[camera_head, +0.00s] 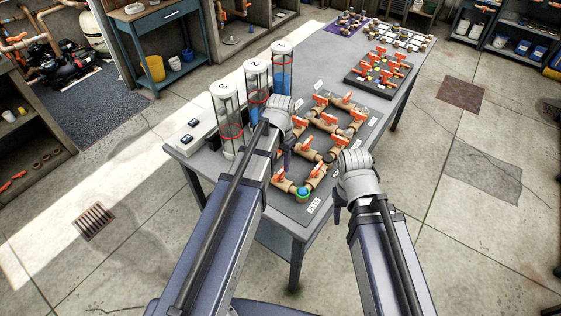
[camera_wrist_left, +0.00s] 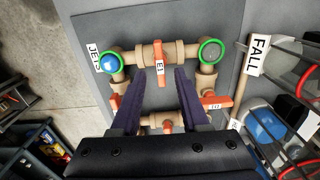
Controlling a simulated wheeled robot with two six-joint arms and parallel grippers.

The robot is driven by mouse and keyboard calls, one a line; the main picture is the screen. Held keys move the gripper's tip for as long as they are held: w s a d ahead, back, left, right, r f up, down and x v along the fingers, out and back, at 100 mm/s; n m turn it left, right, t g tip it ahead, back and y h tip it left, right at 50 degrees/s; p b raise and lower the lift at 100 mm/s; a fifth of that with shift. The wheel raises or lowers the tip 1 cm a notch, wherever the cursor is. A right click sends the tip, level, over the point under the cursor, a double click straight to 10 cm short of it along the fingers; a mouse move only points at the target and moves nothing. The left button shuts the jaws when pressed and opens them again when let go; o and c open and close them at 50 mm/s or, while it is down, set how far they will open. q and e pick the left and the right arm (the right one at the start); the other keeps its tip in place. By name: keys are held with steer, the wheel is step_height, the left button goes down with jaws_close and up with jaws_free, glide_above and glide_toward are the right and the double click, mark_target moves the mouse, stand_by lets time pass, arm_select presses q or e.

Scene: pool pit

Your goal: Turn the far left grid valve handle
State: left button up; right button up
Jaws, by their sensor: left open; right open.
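A grid of tan pipes (camera_head: 309,186) with several orange valve handles lies on the grey table. In the left wrist view, an orange handle marked E1 (camera_wrist_left: 159,67) lies along the gap between my finger tips, slightly ahead of them. More orange handles show at the right (camera_wrist_left: 217,102) and, partly hidden, low between the fingers (camera_wrist_left: 167,125). My left gripper (camera_wrist_left: 158,76) is open and empty over the grid; in the head view my left arm covers part of the grid's left side. My right gripper (camera_head: 338,214) is open, beside the grid's right edge, its fingers mostly hidden.
Three clear cylinders with white caps (camera_head: 223,89) stand close left of my left wrist. A blue fitting in a green ring (camera_head: 303,192) marks the near corner, beside a JETS label (camera_wrist_left: 94,57). A dark board with orange handles (camera_head: 379,75) lies farther back. Floor right of the table is clear.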

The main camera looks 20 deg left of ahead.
mark_target(281, 172)
arm_select(q)
step_height(281, 172, up, 4)
steer(key=p, duration=0.3)
steer(key=shift+r, duration=0.1)
arm_select(e)
step_height(281, 172, up, 4)
steer(key=shift+r, duration=0.1)
arm_select(q)
steer(key=shift+s+d, duration=0.15)
steer(key=shift+s, duration=0.05)
steer(key=s+d+f+y+b, duration=0.1)
steer(key=s+d+f+b, duration=0.2)
steer(key=s+d, duration=0.7)
steer(key=s, duration=0.4)
arm_select(e)
step_height(281, 172, down, 3)
steer(key=shift+f, duration=0.1)
arm_select(q)
steer(key=shift+w+d, duration=0.1)
